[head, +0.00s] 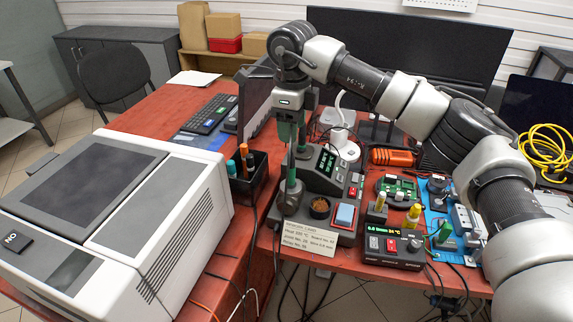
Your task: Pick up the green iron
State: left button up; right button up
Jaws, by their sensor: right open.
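My right gripper (291,118) points down above the soldering station (322,172) on the red table. A green iron handle (287,133) stands upright in a grey holder (291,195), directly below the gripper and partly overlapped by it. The gripper is open; its fingers are small here, and I cannot tell whether they are around the handle or only above it. A second dark green upright piece (302,137) shows just to the right. My left gripper is out of view.
A white-grey machine (190,190) fills the left. A black pen cup (247,180) stands left of the holder. A paper label (310,240) lies in front. A small power unit (393,248) and a blue mat (437,225) with electronics occupy the right.

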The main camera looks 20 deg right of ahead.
aim_at(291, 166)
jog(key=shift+s+f, duration=0.2)
jog(key=shift+f, duration=0.35)
jog(key=shift+s+f, duration=0.2)
jog(key=shift+f, duration=0.35)
notch_tip(291, 166, down, 3)
jog(key=shift+a+r, duration=0.1)
jog(key=shift+r, duration=0.1)
notch_tip(291, 166, down, 5)
jog(key=shift+w+r+p, duration=0.1)
jog(key=shift+w+p, duration=0.05)
jog(key=shift+p, duration=0.45)
jog(key=shift+f, duration=0.4)
jog(key=c, duration=0.3)
grip_shut()
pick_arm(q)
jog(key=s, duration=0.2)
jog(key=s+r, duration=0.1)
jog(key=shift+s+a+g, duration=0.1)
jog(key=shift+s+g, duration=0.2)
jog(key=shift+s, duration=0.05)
